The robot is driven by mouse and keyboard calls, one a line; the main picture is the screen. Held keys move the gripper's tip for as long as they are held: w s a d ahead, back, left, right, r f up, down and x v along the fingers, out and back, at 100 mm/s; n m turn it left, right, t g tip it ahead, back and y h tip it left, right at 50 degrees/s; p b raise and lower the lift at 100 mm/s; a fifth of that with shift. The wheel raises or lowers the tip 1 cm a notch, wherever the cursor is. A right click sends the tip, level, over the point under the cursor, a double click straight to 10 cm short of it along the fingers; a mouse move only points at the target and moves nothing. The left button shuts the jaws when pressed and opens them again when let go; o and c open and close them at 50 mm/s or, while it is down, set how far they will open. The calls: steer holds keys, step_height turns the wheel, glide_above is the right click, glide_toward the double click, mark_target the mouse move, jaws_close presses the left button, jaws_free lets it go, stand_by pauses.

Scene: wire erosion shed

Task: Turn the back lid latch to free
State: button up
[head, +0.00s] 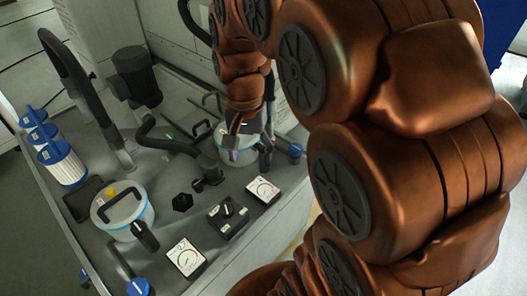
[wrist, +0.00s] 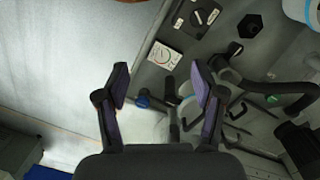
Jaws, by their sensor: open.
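The back canister (head: 228,160) is a pale drum with a blue-grey lid, partly hidden under my gripper in the head view. My gripper (head: 252,148) is over this lid, pointing down. In the wrist view my gripper (wrist: 160,82) has its two fingers wide apart, with nothing held between them. A dark upright piece (wrist: 172,92) shows between the fingers; I cannot tell whether it is the back lid latch. In the head view the latch is hidden or blends with the fingers, so its angle cannot be read.
The front canister (head: 130,222) has a black latch handle (head: 146,236). Dial gauges (head: 263,191) (head: 186,257), a switch box (head: 228,216) and a blue-handled valve (head: 295,150) stand nearby. A black hose (head: 168,146), a motor (head: 135,75) and filter cartridges (head: 62,162) fill the far side.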

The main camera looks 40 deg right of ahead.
steer(key=w+d+f+m+b, duration=0.5)
steer(key=w+d+f+m, duration=0.15)
steer(key=w, duration=0.25)
steer(key=m+t+b, duration=0.1)
steer(key=m+b, duration=0.4)
glide_above(262, 147)
steer(key=d, duration=0.1)
step_height(262, 147, down, 5)
steer(key=shift+w+r, duration=0.15)
steer(key=shift+f, duration=3.75)
steer(key=shift+c, duration=0.2)
steer(key=c, duration=1.1)
